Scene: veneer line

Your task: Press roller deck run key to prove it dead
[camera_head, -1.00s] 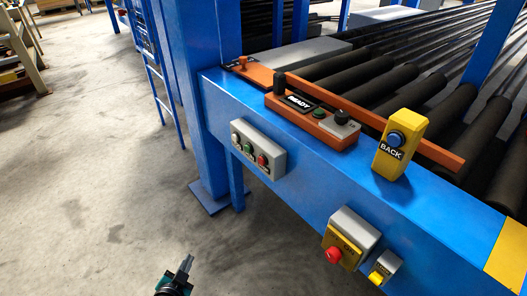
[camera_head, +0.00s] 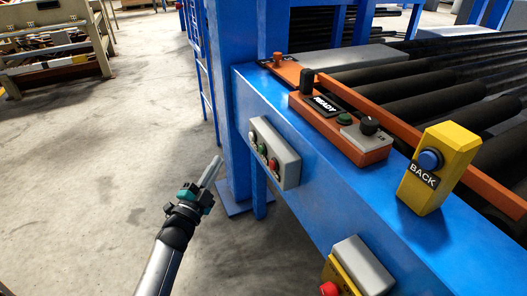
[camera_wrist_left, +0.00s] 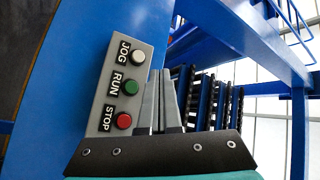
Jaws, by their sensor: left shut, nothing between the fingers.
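A grey button box (camera_head: 288,165) is fixed to the side of the blue roller deck beam. It carries a white JOG button, a green RUN button (camera_head: 262,149) and a red STOP button. In the left wrist view the RUN button (camera_wrist_left: 131,88) and its label read clearly, between JOG (camera_wrist_left: 138,57) and STOP (camera_wrist_left: 123,121). My left gripper (camera_head: 214,165) is shut and empty, left of the box and apart from it. In the left wrist view its fingers (camera_wrist_left: 161,75) stand to the right of the buttons. My right gripper is out of view.
On the beam (camera_head: 335,190) stand an orange READY panel (camera_head: 338,128) with a knob and a yellow BACK post (camera_head: 438,165). A blue upright (camera_head: 228,90) rises behind my gripper. The floor at left is clear.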

